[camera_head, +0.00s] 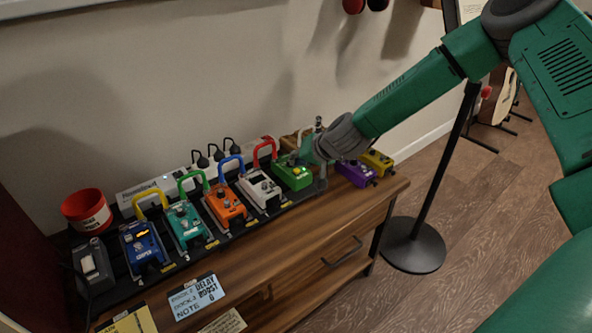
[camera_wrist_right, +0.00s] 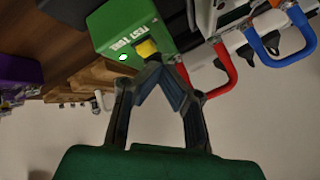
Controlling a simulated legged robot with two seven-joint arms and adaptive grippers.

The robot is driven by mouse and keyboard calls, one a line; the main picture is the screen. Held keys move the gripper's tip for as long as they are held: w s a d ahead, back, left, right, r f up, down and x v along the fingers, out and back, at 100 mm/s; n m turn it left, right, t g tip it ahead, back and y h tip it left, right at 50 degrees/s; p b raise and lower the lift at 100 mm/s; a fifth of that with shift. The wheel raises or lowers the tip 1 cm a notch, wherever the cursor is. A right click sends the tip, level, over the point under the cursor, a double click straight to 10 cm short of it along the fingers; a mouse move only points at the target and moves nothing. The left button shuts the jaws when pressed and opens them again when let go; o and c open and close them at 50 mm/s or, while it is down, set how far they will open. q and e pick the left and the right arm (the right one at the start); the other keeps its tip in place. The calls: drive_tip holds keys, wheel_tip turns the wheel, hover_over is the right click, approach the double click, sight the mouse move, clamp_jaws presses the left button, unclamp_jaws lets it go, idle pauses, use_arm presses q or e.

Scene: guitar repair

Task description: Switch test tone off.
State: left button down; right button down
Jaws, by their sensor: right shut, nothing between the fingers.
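The green test tone box (camera_head: 292,176) sits on the pedal board, right of the white pedal. In the wrist view the same box (camera_wrist_right: 118,27) shows "TEST TONE" lettering, a yellow button (camera_wrist_right: 146,49) and a small bright whitish-green light (camera_wrist_right: 123,57) that looks lit. My right gripper (camera_head: 308,161) is at the box's right rear side in the head view. In the wrist view its fingertips (camera_wrist_right: 155,66) are together and empty, close to the yellow button. I cannot tell whether they touch it. My left gripper is not in view.
A row of colored pedals, including a white one (camera_head: 262,188) and an orange one (camera_head: 225,207), fills the board to the left, with raised handles. Purple (camera_head: 355,173) and yellow (camera_head: 377,162) pedals stand to the right. A black stand (camera_head: 412,246) is on the floor.

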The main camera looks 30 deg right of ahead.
sight(297, 170)
drive_tip(key=shift+f, duration=0.35)
drive_tip(key=shift+f+b, duration=0.2)
drive_tip(key=shift+b, duration=0.1)
idle(0.4)
drive_tip(key=shift+r+p, duration=0.7)
wheel_tip(297, 170, up, 6)
drive_tip(key=p, duration=0.5)
drive_tip(key=shift+p, duration=0.3)
drive_tip(key=shift+s+a+f, duration=0.1)
